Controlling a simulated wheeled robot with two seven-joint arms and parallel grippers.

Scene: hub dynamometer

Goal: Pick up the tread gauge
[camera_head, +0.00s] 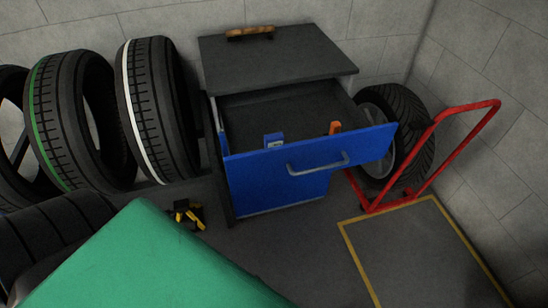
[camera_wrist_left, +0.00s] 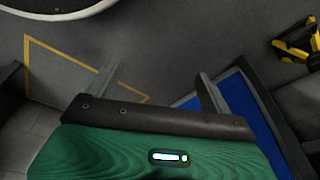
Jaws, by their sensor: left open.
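In the head view, a small blue device with a pale display, which looks like the tread gauge (camera_head: 274,141), sits upright inside the open blue drawer (camera_head: 262,178), by the front panel's left part. Its lower part is hidden by the panel. My left gripper (camera_wrist_left: 158,84) shows in the wrist view with its two grey fingers wide apart and nothing between them. The blue drawer front (camera_wrist_left: 236,92) lies beyond its right finger, and the gauge cannot be made out there. My right gripper is in neither view.
An orange-ended item (camera_head: 335,128) stands in the drawer's right part. A wooden-handled brush (camera_head: 250,33) lies on the cabinet top (camera_head: 300,60). Tyres (camera_head: 160,110) stand left. A red hand truck (camera_head: 430,150) stands right. A yellow-black item (camera_head: 188,214) lies on the floor.

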